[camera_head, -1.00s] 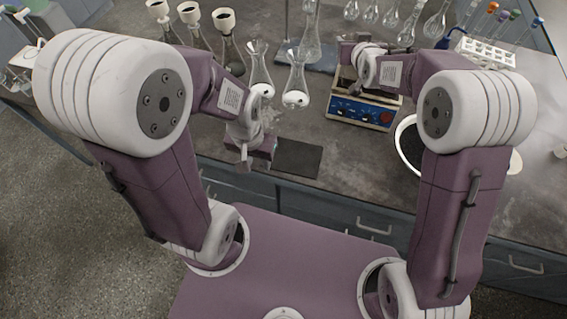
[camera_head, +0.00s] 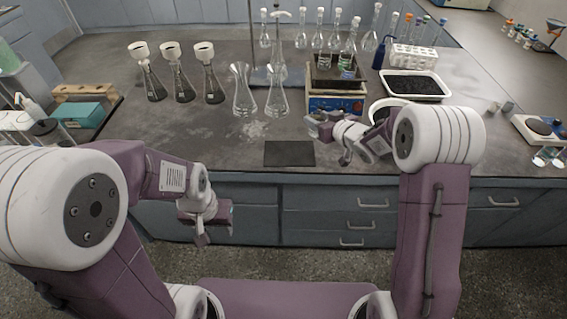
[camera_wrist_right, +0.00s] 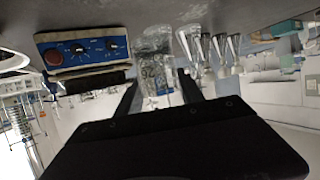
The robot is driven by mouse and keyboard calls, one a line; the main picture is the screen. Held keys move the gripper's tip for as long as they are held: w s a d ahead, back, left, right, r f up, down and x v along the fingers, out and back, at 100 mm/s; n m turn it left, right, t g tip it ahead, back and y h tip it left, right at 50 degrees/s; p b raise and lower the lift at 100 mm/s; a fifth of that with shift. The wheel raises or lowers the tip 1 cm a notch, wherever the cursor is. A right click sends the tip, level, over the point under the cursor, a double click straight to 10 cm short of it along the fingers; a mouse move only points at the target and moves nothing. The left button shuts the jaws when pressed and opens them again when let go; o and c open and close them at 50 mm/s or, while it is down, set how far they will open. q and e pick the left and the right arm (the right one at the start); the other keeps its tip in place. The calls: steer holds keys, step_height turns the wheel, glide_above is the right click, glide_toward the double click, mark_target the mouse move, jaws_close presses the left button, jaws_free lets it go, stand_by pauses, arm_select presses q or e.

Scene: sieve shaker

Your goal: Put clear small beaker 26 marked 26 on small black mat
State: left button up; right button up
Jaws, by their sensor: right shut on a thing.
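The small black mat (camera_head: 289,153) lies flat and bare near the bench's front edge. My right gripper (camera_head: 322,127) is just in front of the shaker, right of and behind the mat. In the right wrist view a clear small beaker (camera_wrist_right: 158,76) is between its dark fingers, and the gripper is shut on it. The beaker looks upside down there, as does the whole scene; I cannot read a number on it. In the head view I cannot make it out clearly. My left gripper (camera_head: 202,222) hangs in front of the bench's drawers; its fingers are too unclear to judge.
The blue-fronted shaker (camera_head: 335,104) stands behind my right gripper, with clear glassware on top. Two clear flasks (camera_head: 276,96) stand behind the mat. A white tray (camera_head: 414,86) of dark grains and a white bowl are right. Bench left of the mat is clear.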

steer(key=w+d+f, duration=0.1)
steer(key=d, duration=0.2)
steer(key=b, duration=0.2)
glide_above(290, 153)
step_height(290, 153, down, 7)
steer(key=shift+m+h, duration=0.3)
steer(key=shift+w+a+f, duration=0.15)
steer(key=shift+f, duration=1.9)
arm_select(q)
steer(key=shift+w+d+f, duration=0.1)
steer(key=shift+w+f, duration=0.1)
steer(key=shift+f, duration=1.05)
arm_select(e)
steer(key=shift+f+b, duration=0.2)
steer(key=shift+b, duration=0.1)
steer(key=o, duration=1.4)
arm_select(q)
steer(key=shift+f, duration=0.15)
arm_select(e)
steer(key=shift+o, duration=0.2)
steer(key=shift+r, duration=0.15)
